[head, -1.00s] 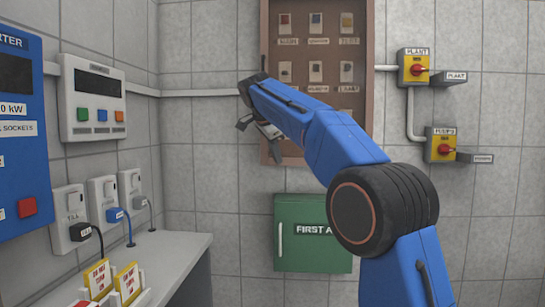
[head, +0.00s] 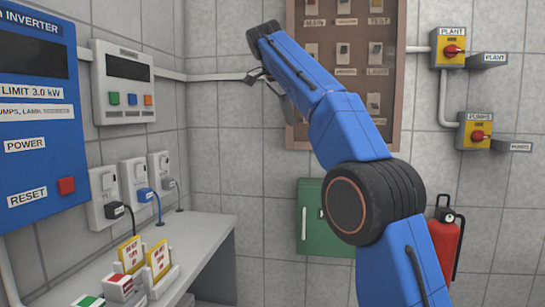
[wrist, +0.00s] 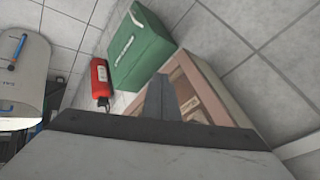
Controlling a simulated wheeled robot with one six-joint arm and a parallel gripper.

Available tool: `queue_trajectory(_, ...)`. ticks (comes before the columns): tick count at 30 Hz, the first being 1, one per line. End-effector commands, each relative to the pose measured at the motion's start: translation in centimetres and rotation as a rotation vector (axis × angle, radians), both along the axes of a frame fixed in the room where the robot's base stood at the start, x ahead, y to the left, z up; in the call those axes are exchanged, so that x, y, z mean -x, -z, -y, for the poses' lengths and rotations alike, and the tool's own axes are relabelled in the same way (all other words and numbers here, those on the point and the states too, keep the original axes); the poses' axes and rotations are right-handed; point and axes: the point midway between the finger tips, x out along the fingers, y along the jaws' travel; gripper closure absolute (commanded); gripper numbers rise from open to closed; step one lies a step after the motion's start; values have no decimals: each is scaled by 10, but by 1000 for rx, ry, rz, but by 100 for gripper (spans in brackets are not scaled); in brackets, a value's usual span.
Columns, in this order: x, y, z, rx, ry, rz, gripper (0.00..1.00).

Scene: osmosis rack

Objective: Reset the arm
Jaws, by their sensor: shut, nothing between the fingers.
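My gripper (head: 260,76) is at the end of my raised blue arm, at upper middle in the head view. It appears small and dark there, in front of the left edge of the brown switch board (head: 397,90). In the wrist view its fingers (wrist: 162,98) are together with nothing between them. They stand in front of the brown board, which shows tilted behind them. My arm hides part of the board and of the green first aid box (head: 316,235).
A blue inverter panel (head: 35,130) and a grey control box (head: 125,105) are on the left wall, above sockets and a bench (head: 205,235) with yellow cards. Yellow switches (head: 452,48) are at right. A red extinguisher (head: 444,245) hangs beside my arm.

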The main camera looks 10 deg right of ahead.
Motion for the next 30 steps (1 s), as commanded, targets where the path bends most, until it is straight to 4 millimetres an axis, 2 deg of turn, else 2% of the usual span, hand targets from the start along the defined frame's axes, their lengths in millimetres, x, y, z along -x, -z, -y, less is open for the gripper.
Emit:
queue_trajectory(5,12,0,12,21,-51,-23,100)
queue_trajectory(14,64,22,53,98,-277,-122,100)
queue_trajectory(23,134,69,89,160,-505,-208,100)
queue_trajectory(30,199,124,112,199,-681,-262,100)
